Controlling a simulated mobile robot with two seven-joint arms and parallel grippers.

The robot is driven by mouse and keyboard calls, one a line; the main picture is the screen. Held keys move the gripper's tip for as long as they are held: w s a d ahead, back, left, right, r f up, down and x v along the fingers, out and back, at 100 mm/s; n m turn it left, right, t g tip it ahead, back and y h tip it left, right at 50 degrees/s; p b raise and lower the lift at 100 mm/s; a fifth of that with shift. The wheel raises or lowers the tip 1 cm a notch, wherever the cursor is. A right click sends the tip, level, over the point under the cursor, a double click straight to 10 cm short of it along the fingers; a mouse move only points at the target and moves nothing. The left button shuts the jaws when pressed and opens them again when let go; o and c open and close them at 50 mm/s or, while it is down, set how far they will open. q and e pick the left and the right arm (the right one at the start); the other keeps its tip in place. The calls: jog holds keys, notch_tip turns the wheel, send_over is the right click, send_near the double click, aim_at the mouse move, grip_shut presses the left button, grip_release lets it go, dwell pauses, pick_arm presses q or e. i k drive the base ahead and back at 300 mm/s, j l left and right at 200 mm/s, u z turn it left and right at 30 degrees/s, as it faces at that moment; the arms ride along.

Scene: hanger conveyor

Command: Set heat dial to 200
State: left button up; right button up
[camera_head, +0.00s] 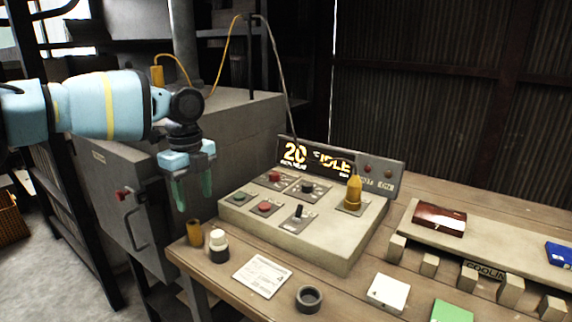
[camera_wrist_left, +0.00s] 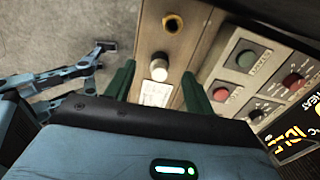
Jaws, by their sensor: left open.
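The control panel (camera_head: 305,225) stands on the table with its display (camera_head: 315,158) showing 20 and IDLE. A black round knob (camera_head: 308,187) sits on a plate below the display; its label is too small to read, so I cannot tell if it is the heat dial. A yellow stepped knob (camera_head: 353,193) stands upright to its right. My left gripper (camera_head: 194,188) is open and empty, pointing down, left of the panel and apart from it. In the left wrist view its green fingers (camera_wrist_left: 157,88) are spread, with the panel at right. My right gripper does not show.
Red buttons (camera_head: 265,208), a green button (camera_head: 239,198) and a toggle lever (camera_head: 298,212) crowd the panel. A slatted cooling rack (camera_head: 500,254) stands right.

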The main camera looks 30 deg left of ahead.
aim_at(274, 176)
jog(key=i, duration=1)
